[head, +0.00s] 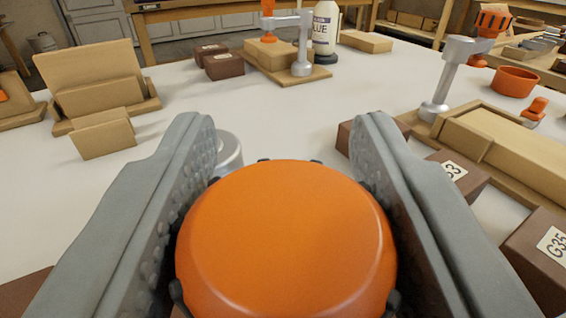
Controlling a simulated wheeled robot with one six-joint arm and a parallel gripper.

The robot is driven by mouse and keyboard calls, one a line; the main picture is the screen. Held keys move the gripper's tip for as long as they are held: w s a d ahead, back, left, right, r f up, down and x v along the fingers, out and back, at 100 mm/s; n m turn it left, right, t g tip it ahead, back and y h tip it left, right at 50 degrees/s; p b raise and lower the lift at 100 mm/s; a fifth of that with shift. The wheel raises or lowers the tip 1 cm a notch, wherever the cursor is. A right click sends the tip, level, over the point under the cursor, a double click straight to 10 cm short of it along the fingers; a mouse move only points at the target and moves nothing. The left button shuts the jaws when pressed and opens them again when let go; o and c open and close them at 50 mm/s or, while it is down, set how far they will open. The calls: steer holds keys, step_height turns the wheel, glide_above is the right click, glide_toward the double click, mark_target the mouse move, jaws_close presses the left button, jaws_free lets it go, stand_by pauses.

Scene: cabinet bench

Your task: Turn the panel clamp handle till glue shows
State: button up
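A large round orange clamp handle (288,240) with dark ridges on its rim fills the lower middle of the head view. My gripper (284,160) has its two grey, bumpy-padded fingers on either side of the handle. No clear gap shows between the pads and the rim, so it looks shut on it. A piece of grey metal (229,150), perhaps part of the clamp, shows behind the left fingertip. The panel, its joint and any glue there are hidden below the handle and fingers.
Brown blocks marked with labels (553,243) lie at right, beside a wooden panel in another clamp (450,75). An orange bowl (515,81) stands behind. A wooden stand (95,85) is at left. A glue bottle (325,28) stands at the back. White bench top (290,115) is clear ahead.

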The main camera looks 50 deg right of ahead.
steer(key=o, duration=0.3)
steer(key=v, duration=1.7)
